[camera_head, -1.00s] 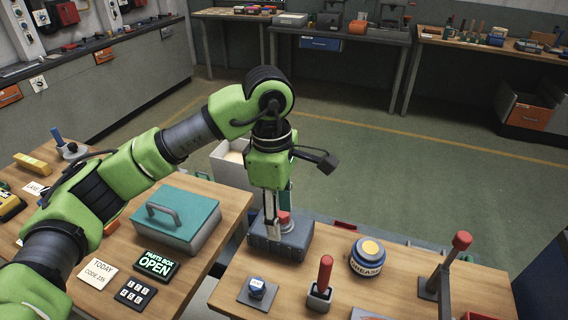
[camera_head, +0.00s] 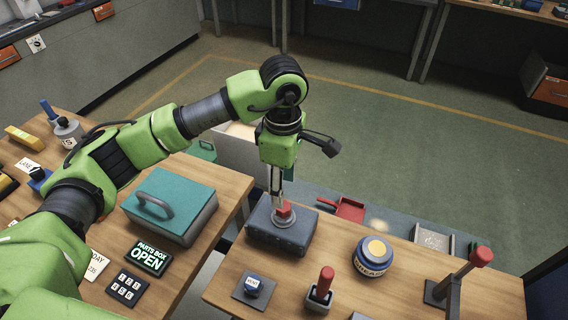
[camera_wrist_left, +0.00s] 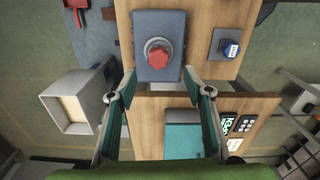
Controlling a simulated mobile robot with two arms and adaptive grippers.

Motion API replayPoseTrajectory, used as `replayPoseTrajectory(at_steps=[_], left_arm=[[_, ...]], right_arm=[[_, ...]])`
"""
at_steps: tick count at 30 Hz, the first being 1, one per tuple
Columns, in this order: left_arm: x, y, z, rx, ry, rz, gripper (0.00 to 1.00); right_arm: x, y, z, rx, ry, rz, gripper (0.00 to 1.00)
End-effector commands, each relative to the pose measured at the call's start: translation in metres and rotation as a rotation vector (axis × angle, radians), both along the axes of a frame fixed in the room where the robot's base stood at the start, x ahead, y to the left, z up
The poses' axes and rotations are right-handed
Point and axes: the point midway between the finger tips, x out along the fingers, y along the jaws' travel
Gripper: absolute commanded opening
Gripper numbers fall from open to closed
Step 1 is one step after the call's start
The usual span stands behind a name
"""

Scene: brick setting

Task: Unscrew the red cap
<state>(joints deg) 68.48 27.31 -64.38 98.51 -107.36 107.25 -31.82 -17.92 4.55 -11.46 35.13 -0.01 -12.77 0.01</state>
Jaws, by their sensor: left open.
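The red cap (camera_head: 284,209) sits on a round grey collar on top of a dark grey-blue box (camera_head: 281,236) at the workbench's far left corner. In the left wrist view the cap (camera_wrist_left: 159,57) looks faceted, and the box's face (camera_wrist_left: 177,20) surrounds it. My left gripper (camera_head: 277,196) points down just above and behind the cap. In the left wrist view its two fingers (camera_wrist_left: 160,95) are spread wide with nothing between the tips, and the cap lies beyond them. My right gripper is not in view.
A blue grease jar (camera_head: 372,258), a red-handled switch (camera_head: 321,287), a blue knob (camera_head: 253,286) and a red-tipped lever (camera_head: 458,276) stand on the same bench. A teal-lidded parts box (camera_head: 172,203) is on the left bench. A red dustpan (camera_head: 348,208) lies beyond the bench.

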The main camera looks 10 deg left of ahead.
Motion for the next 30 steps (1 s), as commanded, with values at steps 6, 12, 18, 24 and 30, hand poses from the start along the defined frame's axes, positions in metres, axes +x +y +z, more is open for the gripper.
replayPoseTrajectory(at_steps=[6, 12, 18, 24, 30], left_arm=[[-0.001, 0.0, -0.041, 0.001, 0.005, 0.002, 0.46], [0.0, 0.0, -0.067, 0.0, 0.003, 0.002, 0.46], [0.0, 0.0, -0.077, 0.0, 0.0, 0.0, 0.46], [0.001, 0.0, -0.078, 0.0, -0.001, 0.0, 0.46], [0.001, 0.0, -0.078, 0.0, -0.001, 0.0, 0.05]], right_arm=[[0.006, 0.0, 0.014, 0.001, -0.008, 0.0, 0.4], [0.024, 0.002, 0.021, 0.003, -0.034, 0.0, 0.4], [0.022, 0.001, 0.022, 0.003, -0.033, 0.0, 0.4], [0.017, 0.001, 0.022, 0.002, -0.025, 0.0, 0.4], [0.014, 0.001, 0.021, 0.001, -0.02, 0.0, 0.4]])
